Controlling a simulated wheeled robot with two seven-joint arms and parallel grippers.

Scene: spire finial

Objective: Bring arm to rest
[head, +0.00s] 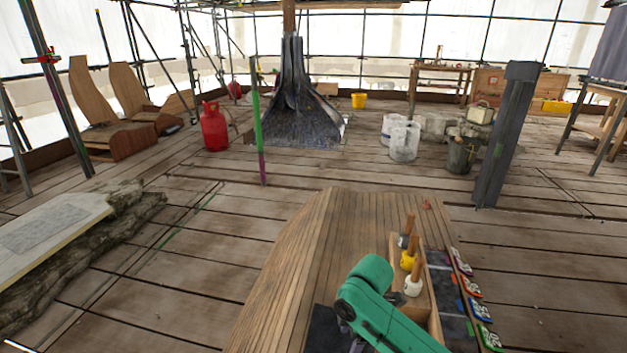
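One of my arms, a green one (377,303), reaches in from the bottom edge, right of centre. It bends over the wooden workbench (300,250), and a dark part shows under its bend. No gripper fingers can be made out on it. My other arm does not show. Neither gripper is in view, so whether either holds anything is hidden.
On the bench, a wooden rack (432,322) holds several wooden-handled tools close beside the green arm. Coloured tags (471,287) line the bench's right edge. A dark post (504,135) stands beyond. A stone slab (45,232) lies left. Plank floor (190,270) between is clear.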

